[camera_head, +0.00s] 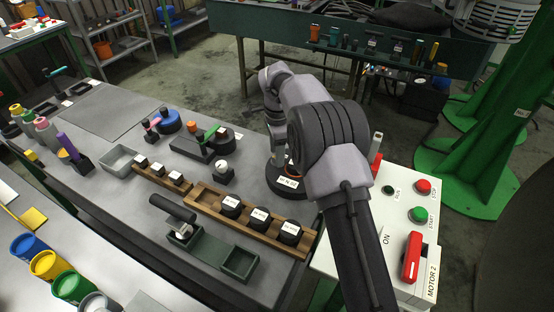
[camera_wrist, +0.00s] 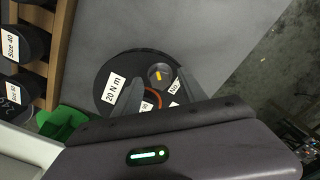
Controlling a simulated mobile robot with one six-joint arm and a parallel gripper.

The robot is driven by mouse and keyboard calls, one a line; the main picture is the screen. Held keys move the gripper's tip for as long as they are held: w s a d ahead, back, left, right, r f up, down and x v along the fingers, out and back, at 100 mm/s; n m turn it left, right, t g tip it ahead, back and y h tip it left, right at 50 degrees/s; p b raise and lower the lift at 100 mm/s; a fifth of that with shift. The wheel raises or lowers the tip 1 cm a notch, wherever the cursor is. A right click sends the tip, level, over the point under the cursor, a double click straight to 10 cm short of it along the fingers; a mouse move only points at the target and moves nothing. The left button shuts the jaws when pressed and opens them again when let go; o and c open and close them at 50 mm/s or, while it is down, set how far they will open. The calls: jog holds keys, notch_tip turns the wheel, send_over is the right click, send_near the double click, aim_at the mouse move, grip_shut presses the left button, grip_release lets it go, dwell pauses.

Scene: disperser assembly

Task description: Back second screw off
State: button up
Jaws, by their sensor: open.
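A round black disc with white labels, one reading "20 N m", lies on the grey table (camera_wrist: 108,20); the disc (camera_wrist: 112,65) also shows at the foot of my arm in the head view (camera_head: 288,184). A small round grey piece with a yellow mark (camera_wrist: 160,73), possibly a screw head, shows on the disc. My gripper (camera_wrist: 158,78) is open above the disc, with one finger on each side of the grey piece. An orange curved strip (camera_wrist: 153,97) shows between the fingers. Whether the fingers touch anything is unclear. No piece is clearly identifiable as the second screw.
A wooden rack (camera_head: 245,212) with labelled black cylinders (camera_head: 260,219) stands left of the disc. A dark green tray (camera_head: 213,247) lies in front of it. A white control box (camera_head: 400,215) with a red switch (camera_head: 412,257) stands at the right, close to my arm.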

jog(key=shift+f, duration=0.35)
grip_shut()
jog(key=shift+r+p, duration=0.1)
jog(key=shift+p, duration=0.25)
jog(key=shift+r+n+p, duration=0.15)
jog(key=shift+n+p, duration=0.85)
jog(key=shift+p, duration=0.15)
jog(key=shift+f+n+p, duration=0.2)
jog(key=shift+n+p, duration=1.8)
jog(key=shift+n, duration=0.6)
